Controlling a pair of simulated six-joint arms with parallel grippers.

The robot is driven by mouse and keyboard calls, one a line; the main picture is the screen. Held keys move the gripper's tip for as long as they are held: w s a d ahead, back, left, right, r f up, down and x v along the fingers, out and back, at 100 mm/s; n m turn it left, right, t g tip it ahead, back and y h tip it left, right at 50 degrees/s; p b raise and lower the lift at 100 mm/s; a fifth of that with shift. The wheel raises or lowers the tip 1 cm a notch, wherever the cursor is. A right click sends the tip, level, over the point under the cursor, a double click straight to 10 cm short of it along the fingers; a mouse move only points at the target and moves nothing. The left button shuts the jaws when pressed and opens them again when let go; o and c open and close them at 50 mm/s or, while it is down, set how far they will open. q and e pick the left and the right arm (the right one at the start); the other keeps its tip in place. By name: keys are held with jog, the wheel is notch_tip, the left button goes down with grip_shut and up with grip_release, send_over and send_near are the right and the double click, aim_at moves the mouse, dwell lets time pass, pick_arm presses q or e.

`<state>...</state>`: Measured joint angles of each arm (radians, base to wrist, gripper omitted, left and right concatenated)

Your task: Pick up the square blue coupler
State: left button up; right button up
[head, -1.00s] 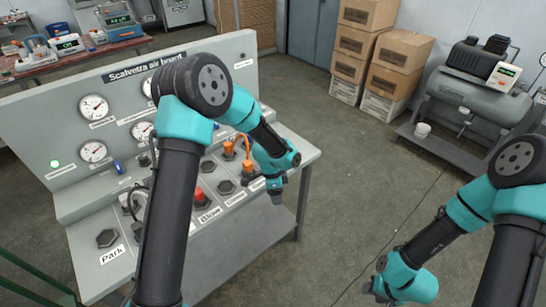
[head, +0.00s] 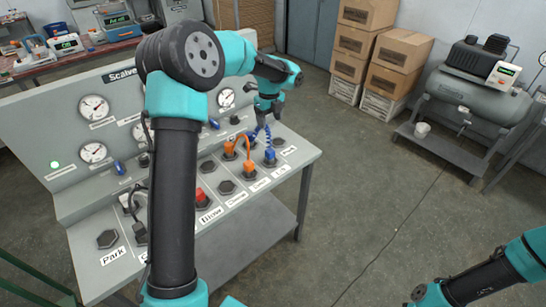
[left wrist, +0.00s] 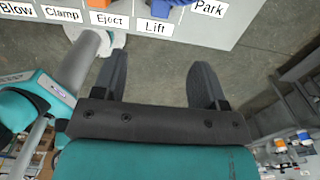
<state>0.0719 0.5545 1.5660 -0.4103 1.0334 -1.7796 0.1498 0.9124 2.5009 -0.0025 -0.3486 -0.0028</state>
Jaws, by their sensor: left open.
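A blue coupler (head: 270,157) sits on the bench panel near its right end, with a blue coiled hose rising from it. It also shows at the top of the left wrist view (left wrist: 160,8), behind the "Lift" label. My right gripper (head: 413,298) is at the lower right, mostly cut off by the frame's edge.
Orange couplers (head: 229,150) with an orange hose stand left of the blue one. A red part (head: 201,195) and hexagonal sockets (head: 107,239) lie further left. The gauge panel (head: 75,125) rises behind.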

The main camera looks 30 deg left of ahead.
aim_at(270, 150)
pick_arm(q)
notch_tip(270, 150, down, 12)
jog(key=shift+f, duration=0.15)
dwell(0.4)
jog(key=shift+f, duration=2.6)
jog(key=c, duration=1.1)
